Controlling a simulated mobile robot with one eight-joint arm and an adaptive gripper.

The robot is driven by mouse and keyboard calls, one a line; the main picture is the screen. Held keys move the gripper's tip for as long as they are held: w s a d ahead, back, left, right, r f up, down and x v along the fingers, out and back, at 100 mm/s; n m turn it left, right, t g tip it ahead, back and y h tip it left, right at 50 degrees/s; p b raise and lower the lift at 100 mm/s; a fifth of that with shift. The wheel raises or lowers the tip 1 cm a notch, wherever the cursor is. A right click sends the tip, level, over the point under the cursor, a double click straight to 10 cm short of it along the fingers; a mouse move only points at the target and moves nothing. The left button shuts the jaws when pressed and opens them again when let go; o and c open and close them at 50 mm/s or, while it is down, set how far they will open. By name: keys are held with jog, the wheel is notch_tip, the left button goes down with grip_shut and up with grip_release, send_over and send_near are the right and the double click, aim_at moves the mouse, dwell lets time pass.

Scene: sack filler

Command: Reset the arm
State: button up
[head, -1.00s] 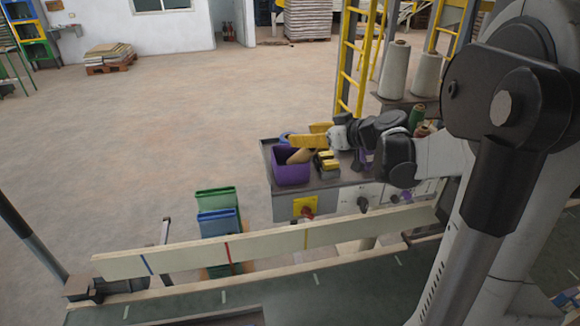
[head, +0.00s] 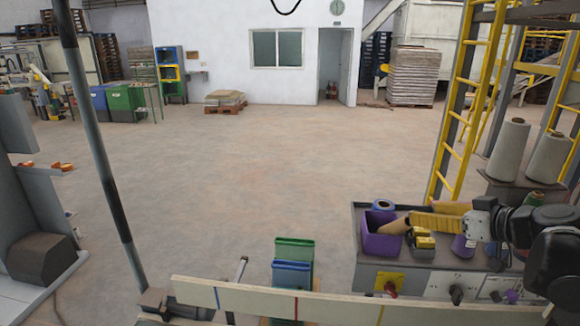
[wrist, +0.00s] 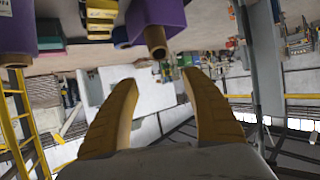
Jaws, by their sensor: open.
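My gripper (head: 424,219) has yellow fingers and is at the right of the head view, over the grey machine top (head: 360,262). In the wrist view my gripper (wrist: 160,80) shows its two fingers spread apart with nothing between them. A purple bin (head: 382,242) stands just left of the fingers, with a brown tube (head: 393,227) at its rim. The wrist view looks upside down; the bin (wrist: 160,14) and tube (wrist: 155,38) lie beyond the fingertips there. The forearm runs off to the right edge of the head view.
Yellow-topped blocks (head: 424,243) and a purple bottle (head: 463,247) stand close under the gripper. Large thread cones (head: 508,150) stand behind, beside a yellow ladder (head: 464,95). A pale rail (head: 250,300) with green and blue bins (head: 293,252) runs in front.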

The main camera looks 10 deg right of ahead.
jog(key=s+a+f+m+g+h+b, duration=0.1)
jog(key=s+a+f+g+b, duration=0.1)
jog(key=s+a+f+b, duration=0.45)
jog(key=s+a+f+m+g+b, duration=0.15)
jog(key=a+f+b, duration=0.25)
jog(key=a+f, duration=0.6)
jog(key=s+a+f+m+g+h+b, duration=0.1)
jog(key=s+a+f+h+b, duration=0.2)
jog(key=s+f+b, duration=0.5)
notch_tip(320, 180, down, 4)
jog(key=shift+s+a+r+g, duration=0.2)
jog(key=shift+s+a+g, duration=0.15)
jog(key=shift+a, duration=0.5)
jog(key=shift+d, duration=0.1)
